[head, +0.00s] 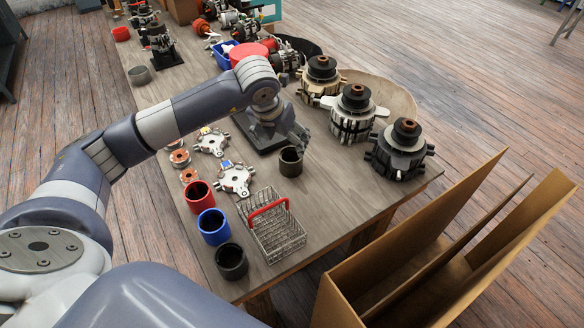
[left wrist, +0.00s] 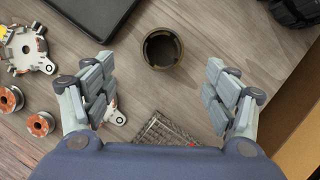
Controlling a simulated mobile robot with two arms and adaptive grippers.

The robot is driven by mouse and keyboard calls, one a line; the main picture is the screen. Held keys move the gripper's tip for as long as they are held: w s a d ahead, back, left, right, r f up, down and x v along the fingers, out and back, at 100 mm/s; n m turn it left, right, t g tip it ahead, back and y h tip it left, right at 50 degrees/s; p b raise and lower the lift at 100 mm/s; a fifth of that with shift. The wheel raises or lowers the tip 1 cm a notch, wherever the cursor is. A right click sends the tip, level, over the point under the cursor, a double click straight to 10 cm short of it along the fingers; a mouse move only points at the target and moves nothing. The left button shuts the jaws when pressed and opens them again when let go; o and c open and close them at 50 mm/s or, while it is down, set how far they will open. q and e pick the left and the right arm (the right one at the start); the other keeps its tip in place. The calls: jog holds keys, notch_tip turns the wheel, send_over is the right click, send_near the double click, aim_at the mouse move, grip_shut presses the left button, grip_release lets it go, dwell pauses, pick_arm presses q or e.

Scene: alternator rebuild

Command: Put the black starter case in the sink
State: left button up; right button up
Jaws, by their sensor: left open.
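A black, open-topped cylindrical case (head: 231,262) stands upright at the near edge of the table, in front of a blue one. A dark olive-grey case (head: 291,162) stands alone, nearer the table's middle. My left gripper (head: 284,141) is open and empty, just behind and above this olive-grey case in the head view. In the left wrist view the olive-grey case (left wrist: 161,63) lies beyond and between the spread fingers (left wrist: 157,85), with clear space on both sides. My right gripper is not in view. I see no sink in these frames.
Red (head: 199,196) and blue (head: 212,226) cases stand beside a wire basket with a red handle (head: 285,246). Several stators (head: 399,150) line the right side. A cardboard box (head: 345,297) stands right of the table. A black pad (head: 243,130) lies behind the gripper.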

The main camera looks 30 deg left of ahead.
pick_arm(q)
jog(key=f, duration=0.2)
send_near(291, 158)
jog(key=shift+s+d+f, duration=0.15)
jog(key=shift+d+f, duration=0.1)
jog(key=shift+f, duration=0.25)
jog(key=shift+s+d+f, duration=0.2)
jog(key=shift+f, duration=0.35)
jog(key=shift+w+f+p, duration=0.25)
jog(key=shift+f+p, duration=0.2)
jog(key=shift+f, duration=0.1)
jog(key=p+x, duration=0.1)
jog(key=x, duration=0.3)
jog(key=shift+d, duration=0.1)
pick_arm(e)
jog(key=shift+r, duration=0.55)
pick_arm(q)
jog(key=c, duration=1.7)
jog(key=shift+w+r, duration=0.15)
jog(key=shift+c, duration=0.3)
